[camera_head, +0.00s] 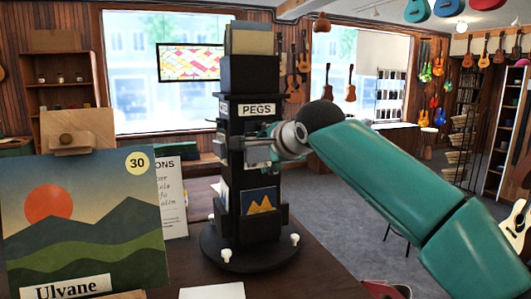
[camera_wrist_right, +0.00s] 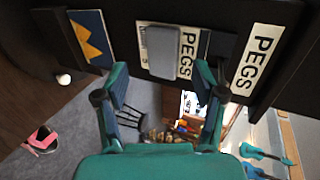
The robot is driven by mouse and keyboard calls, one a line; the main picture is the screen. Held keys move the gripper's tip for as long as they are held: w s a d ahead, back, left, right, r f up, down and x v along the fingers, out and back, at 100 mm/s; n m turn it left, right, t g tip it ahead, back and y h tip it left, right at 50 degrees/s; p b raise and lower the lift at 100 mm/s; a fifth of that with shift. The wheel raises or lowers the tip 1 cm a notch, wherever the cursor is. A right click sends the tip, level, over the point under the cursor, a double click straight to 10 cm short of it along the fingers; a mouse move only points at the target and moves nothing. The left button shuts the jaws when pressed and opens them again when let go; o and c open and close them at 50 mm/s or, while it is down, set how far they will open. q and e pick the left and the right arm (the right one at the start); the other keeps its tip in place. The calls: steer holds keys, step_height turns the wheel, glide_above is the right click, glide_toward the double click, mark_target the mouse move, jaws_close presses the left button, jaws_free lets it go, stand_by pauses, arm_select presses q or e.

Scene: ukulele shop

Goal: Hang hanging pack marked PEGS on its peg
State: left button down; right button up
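The black display stand (camera_head: 262,78) stands upright on the table, with a white PEGS sign (camera_head: 257,109) near its top. My right gripper (camera_head: 262,152) is at the front of the stand, below that sign. In the right wrist view, a pack with a grey front and a white PEGS strip (camera_wrist_right: 187,52) is at the stand, just beyond my spread teal fingers (camera_wrist_right: 162,78). The fingers stand apart with a gap between them. I cannot tell whether the pack hangs on a peg. In the head view my gripper largely hides it. My left gripper is not in view.
A mountain picture card (camera_head: 258,201) sits lower on the stand, above its round base (camera_head: 250,252). A large Ulvane picture (camera_head: 85,220) marked 30 and a written sheet (camera_head: 171,195) stand to the left. A white card (camera_head: 212,291) lies in front. Ukuleles hang farther back.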

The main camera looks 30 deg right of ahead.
steer(key=v, duration=1.2)
